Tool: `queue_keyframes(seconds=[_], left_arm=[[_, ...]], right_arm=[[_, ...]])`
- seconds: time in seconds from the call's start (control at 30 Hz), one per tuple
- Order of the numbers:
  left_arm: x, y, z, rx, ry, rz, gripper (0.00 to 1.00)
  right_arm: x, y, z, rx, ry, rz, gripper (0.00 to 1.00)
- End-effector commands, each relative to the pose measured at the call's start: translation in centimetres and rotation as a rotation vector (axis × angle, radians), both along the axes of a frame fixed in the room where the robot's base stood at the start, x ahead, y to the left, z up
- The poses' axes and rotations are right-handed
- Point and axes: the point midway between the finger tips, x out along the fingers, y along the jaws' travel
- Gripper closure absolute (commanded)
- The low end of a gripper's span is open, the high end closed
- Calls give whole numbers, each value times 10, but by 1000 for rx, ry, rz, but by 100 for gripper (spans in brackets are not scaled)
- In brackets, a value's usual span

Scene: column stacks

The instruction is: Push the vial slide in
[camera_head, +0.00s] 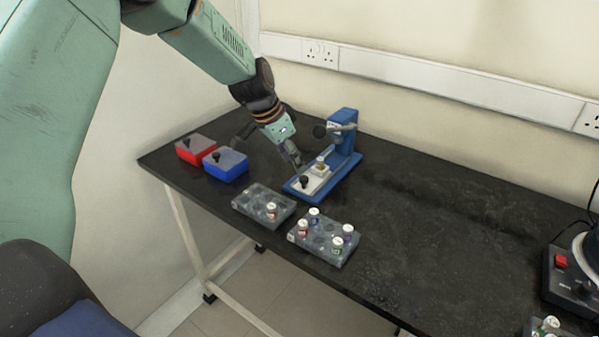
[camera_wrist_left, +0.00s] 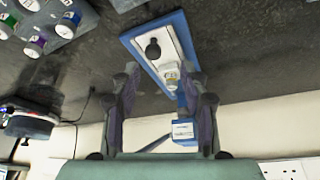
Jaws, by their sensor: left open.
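The vial slide (camera_head: 317,178) is a white plate with a black knob (camera_head: 304,181) near its front end. It lies on the base of a blue press-like device (camera_head: 346,150). A small vial with a pale cap (camera_head: 321,162) stands on the slide, farther back than the knob. In the left wrist view the slide (camera_wrist_left: 165,32), knob (camera_wrist_left: 153,49) and vial (camera_wrist_left: 171,76) show ahead of the fingers. My left gripper (camera_head: 297,161) is open and empty, close to the device's left side. No contact with the knob shows. My right gripper is out of view.
Two grey vial racks (camera_head: 263,204) (camera_head: 323,238) stand in front of the device. A red box (camera_head: 196,150) and a blue box (camera_head: 226,163) sit to the left. A black machine (camera_head: 575,275) is at far right. The table between is clear.

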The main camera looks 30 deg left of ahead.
Motion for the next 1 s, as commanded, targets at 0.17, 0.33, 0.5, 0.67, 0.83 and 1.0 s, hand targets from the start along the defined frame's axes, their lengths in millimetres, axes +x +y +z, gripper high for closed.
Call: queue_keyframes(seconds=[0.17,0.33,0.5,0.67,0.83,1.0], left_arm=[[7,-7,-30,2,1,-1,55],[15,-10,-49,1,0,0,55],[20,-11,-57,1,-1,-1,55],[22,-11,-57,1,-3,0,55],[23,-10,-57,1,-2,0,61],[22,-10,-57,0,-1,0,76]], right_arm=[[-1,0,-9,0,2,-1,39],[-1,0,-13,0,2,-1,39],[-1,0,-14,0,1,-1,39],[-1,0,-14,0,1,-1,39],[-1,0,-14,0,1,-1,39],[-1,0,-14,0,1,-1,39]])
